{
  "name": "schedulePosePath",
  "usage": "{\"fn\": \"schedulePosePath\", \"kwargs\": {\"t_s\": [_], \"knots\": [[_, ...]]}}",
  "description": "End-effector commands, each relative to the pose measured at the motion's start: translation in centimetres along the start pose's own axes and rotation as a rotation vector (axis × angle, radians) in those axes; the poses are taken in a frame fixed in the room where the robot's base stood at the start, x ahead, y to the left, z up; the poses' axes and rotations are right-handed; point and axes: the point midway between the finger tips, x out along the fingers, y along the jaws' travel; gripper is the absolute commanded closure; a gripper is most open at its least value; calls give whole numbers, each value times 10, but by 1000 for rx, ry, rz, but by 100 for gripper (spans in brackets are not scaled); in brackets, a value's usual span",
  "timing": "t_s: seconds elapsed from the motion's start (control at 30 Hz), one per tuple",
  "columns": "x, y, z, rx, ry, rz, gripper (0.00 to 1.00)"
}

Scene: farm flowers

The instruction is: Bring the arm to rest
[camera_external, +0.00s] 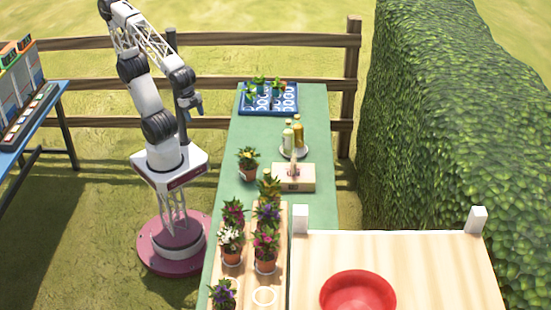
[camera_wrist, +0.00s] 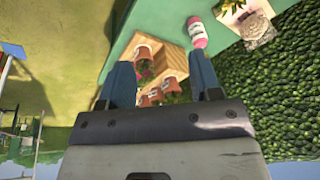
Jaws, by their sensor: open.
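My arm stands on its round maroon base left of the green table (camera_external: 318,200). My gripper (camera_external: 191,106) hangs from the bent arm, in the air beside the table's left edge, apart from everything on it. In the wrist view my gripper (camera_wrist: 161,78) shows two blue fingers spread wide, with nothing held between them. Potted plants show beyond the fingers, further off.
Several potted flowers stand on a wooden tray (camera_external: 275,292) at the table's front. A lone pot (camera_external: 249,168), a wooden box (camera_external: 302,180), bottles (camera_external: 298,133) and a blue seedling tray (camera_external: 285,106) stand further back. A fence and a hedge (camera_external: 450,130) border the area.

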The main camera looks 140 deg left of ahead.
Motion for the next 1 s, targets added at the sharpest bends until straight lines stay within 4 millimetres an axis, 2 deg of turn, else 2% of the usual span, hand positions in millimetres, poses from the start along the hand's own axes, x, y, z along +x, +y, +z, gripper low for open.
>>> {"fn": "schedulePosePath", "kwargs": {"t_s": [0.1, 0.27, 1.0], "knots": [[-4, 17, 19, -3, -27, 46, 42], [-5, 26, 31, -6, -48, 75, 42], [-5, 27, 32, -7, -50, 77, 42]]}}
